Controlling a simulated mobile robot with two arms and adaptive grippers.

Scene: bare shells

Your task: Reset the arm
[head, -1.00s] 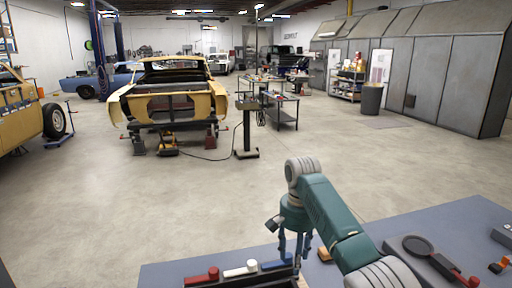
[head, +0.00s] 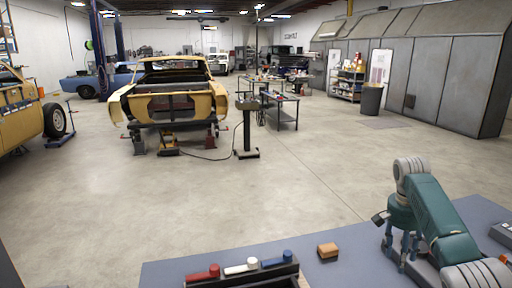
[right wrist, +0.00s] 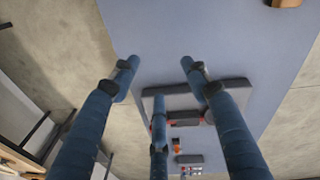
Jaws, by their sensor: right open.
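My right gripper (head: 402,252) is at the right of the head view, above the blue-grey table (head: 350,235), pointing down. Its blue fingers also show in the right wrist view (right wrist: 160,80), spread apart with nothing between them. Below the fingers in that view lies a dark grey case or tray (right wrist: 235,90) with small red and orange items near it. My left gripper is not in the head view.
A dark tray (head: 240,278) with red, white and blue-topped pieces stands at the table's front left. A small brown block (head: 327,251) lies right of it. The table between the block and my right gripper is clear. Beyond is open concrete floor.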

